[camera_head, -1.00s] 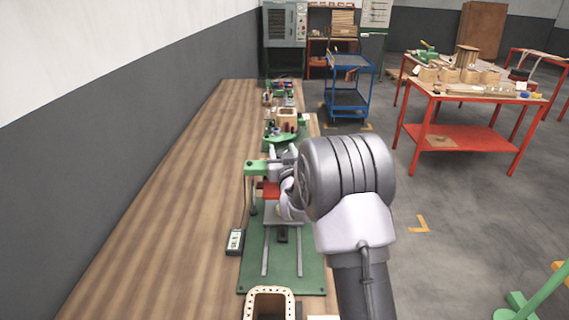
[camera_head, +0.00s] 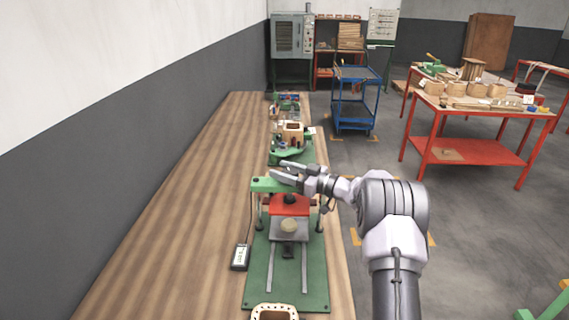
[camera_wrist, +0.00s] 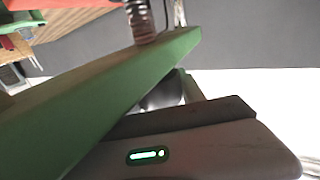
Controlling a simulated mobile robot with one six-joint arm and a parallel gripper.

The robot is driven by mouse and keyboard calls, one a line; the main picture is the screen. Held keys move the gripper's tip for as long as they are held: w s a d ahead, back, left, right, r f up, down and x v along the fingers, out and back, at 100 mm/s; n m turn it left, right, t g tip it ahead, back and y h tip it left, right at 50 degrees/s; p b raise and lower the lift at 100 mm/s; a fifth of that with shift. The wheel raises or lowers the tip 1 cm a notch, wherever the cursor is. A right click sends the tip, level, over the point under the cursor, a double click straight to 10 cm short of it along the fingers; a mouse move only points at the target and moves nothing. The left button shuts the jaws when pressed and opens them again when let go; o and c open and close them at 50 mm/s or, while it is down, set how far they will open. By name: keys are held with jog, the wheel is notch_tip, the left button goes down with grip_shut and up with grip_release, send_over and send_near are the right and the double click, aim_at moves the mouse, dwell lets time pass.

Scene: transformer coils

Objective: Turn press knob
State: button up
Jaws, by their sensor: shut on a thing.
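The press stands on the near bench, with a green base plate (camera_head: 262,280), two grey rails, a red plate (camera_head: 290,206) and a green top beam (camera_head: 266,185). In the wrist view the green beam (camera_wrist: 100,100) runs slantwise, with a threaded screw (camera_wrist: 140,22) on its far side. A dark rounded knob (camera_wrist: 163,93) shows between the beam and my gripper, mostly hidden. My gripper (camera_head: 278,173) reaches in from the right above the beam. It is shut on the knob, though the contact is largely hidden.
A small handheld box (camera_head: 240,257) with a cable lies left of the press. Another green fixture (camera_head: 290,150) stands behind it. A wooden-looking coil frame (camera_head: 274,311) is at the near edge. The bench's left side is clear. A blue cart (camera_head: 352,108) and red table (camera_head: 462,150) stand beyond.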

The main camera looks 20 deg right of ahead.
jog(key=shift+s+a+r+n+g+y+p, duration=0.1)
jog(key=shift+n+g+y+p, duration=0.25)
jog(key=shift+n+g+y, duration=0.2)
jog(key=shift+a+r+n+g+y+p, duration=0.1)
jog(key=shift+n+g+y+p, duration=0.25)
jog(key=shift+n+g+y, duration=0.2)
jog(key=o, duration=1.4)
jog(key=shift+a, duration=0.1)
jog(key=shift+c, duration=0.2)
jog(key=shift+f, duration=0.1)
jog(key=p+v, duration=0.4)
jog(key=v, duration=1.3)
jog(key=shift+d, duration=0.45)
